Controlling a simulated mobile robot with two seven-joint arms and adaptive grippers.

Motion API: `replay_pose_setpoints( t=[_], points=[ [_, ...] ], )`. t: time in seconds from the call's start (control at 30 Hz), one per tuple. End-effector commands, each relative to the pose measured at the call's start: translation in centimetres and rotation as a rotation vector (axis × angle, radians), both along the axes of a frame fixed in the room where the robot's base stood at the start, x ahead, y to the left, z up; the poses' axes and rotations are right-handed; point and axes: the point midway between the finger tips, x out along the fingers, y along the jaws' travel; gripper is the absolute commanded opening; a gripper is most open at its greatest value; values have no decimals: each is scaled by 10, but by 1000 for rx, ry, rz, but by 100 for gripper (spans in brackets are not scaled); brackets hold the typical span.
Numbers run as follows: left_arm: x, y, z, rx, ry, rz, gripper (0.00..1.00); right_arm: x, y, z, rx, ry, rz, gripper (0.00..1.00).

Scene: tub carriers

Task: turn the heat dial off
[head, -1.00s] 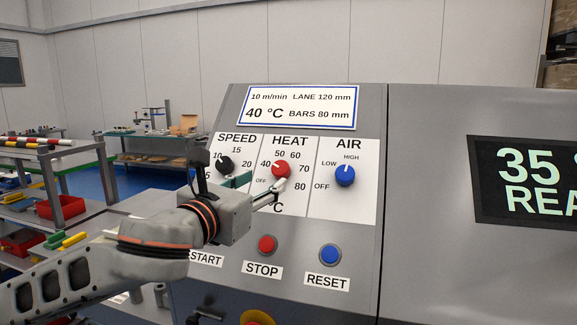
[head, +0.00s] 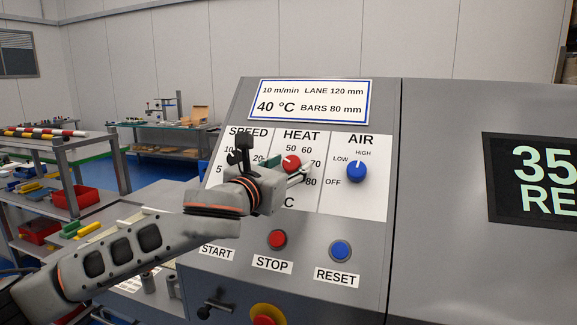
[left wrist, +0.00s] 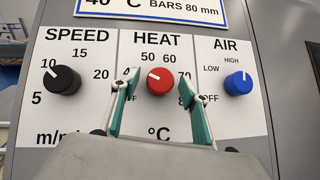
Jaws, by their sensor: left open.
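The red heat dial (head: 290,163) is the middle knob on the panel, and it also shows in the left wrist view (left wrist: 160,81). Its white mark points up and left, toward the 40. My left gripper (head: 288,170) is open in front of the dial. In the left wrist view its two green-padded fingers (left wrist: 165,88) stand to the left and right of the dial, with gaps on both sides. My right gripper is in neither view.
The black speed knob (left wrist: 63,79) is to the left and the blue air knob (head: 356,171) to the right. Below are a red STOP button (head: 277,240) and a blue RESET button (head: 340,250). A sign (head: 309,102) reading 40 °C is above. A dark display (head: 535,178) is at right.

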Motion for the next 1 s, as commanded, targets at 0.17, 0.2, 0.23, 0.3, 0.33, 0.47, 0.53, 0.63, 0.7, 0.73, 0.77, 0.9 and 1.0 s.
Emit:
replay_pose_setpoints(
  t=[0.17, 0.2, 0.23, 0.3, 0.33, 0.47, 0.53, 0.63, 0.7, 0.73, 0.77, 0.9, 1.0],
  points=[
    [0, 0, 0, 0, 0, 0, 22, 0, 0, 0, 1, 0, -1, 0],
    [0, 0, 0, 0, 0, 0, 11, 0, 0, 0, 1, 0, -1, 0],
    [0, 0, 0, 0, 0, 0, 6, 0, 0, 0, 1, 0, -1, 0],
    [0, 0, 0, 0, 0, 0, 6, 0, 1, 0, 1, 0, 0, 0],
    [0, 0, 0, 0, 0, 0, 6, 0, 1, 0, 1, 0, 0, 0],
    [0, 0, 0, -5, 2, 4, 6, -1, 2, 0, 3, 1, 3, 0],
    [-1, -1, 0, -15, 4, 11, 6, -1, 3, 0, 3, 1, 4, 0],
    [-1, -2, 0, -36, 11, 31, 7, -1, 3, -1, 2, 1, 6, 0],
    [-1, -3, -1, -60, 20, 53, 7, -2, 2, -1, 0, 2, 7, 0],
    [-2, -3, -1, -72, 24, 64, 7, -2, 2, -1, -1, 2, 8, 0],
    [-2, -3, 0, -86, 29, 76, 7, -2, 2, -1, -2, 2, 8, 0],
    [-2, -5, -1, -161, 54, 146, 7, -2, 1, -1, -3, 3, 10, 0],
    [-3, -6, -1, -223, 74, 205, 7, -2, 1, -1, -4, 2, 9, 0]
  ],
)
